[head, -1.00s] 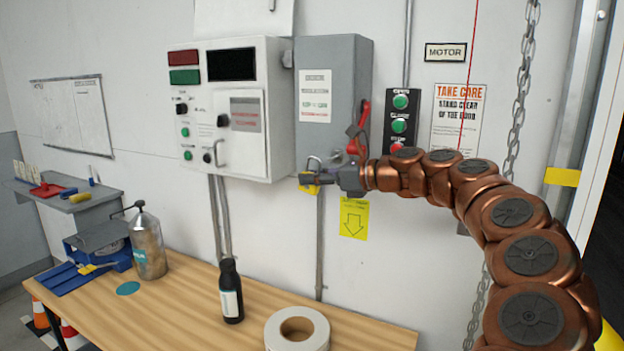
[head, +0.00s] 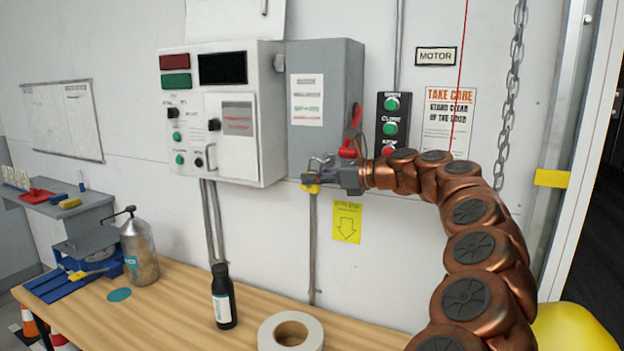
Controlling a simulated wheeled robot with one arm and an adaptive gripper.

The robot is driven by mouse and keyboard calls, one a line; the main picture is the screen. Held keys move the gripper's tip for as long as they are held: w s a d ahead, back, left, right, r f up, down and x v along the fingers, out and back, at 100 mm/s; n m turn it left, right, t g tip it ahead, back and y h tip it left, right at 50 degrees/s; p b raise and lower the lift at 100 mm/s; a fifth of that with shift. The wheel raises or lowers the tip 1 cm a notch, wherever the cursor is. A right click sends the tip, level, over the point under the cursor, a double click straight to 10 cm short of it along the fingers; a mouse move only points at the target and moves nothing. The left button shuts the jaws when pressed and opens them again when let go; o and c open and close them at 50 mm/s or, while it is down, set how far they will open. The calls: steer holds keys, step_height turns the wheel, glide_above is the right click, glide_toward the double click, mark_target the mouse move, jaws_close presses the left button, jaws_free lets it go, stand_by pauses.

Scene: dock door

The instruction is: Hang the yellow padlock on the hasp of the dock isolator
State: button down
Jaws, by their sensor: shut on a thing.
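The yellow padlock (head: 311,188) is in my gripper (head: 314,179), just under the lower front of the grey isolator box (head: 325,100). Its metal shackle (head: 318,162) stands up above the fingers, close to the bottom edge of the box.
A white control panel (head: 222,110) is left of the isolator; a green-button station (head: 393,125) is right, close behind my arm. A yellow arrow tag (head: 347,222) hangs below. The bench (head: 180,310) holds a dark bottle (head: 223,297), a tape roll (head: 291,332) and a metal can (head: 139,250).

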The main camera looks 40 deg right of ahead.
steer(key=shift+w+d+f+p, duration=0.15)
steer(key=shift+w+d+p, duration=0.35)
steer(key=shift+d, duration=0.2)
steer(key=shift+w+d+f+p, duration=0.15)
steer(key=shift+w+d+p, duration=0.2)
steer(key=shift+d+p, duration=0.3)
steer(key=shift+d+f, duration=0.15)
steer(key=c, duration=0.9)
jaws_free()
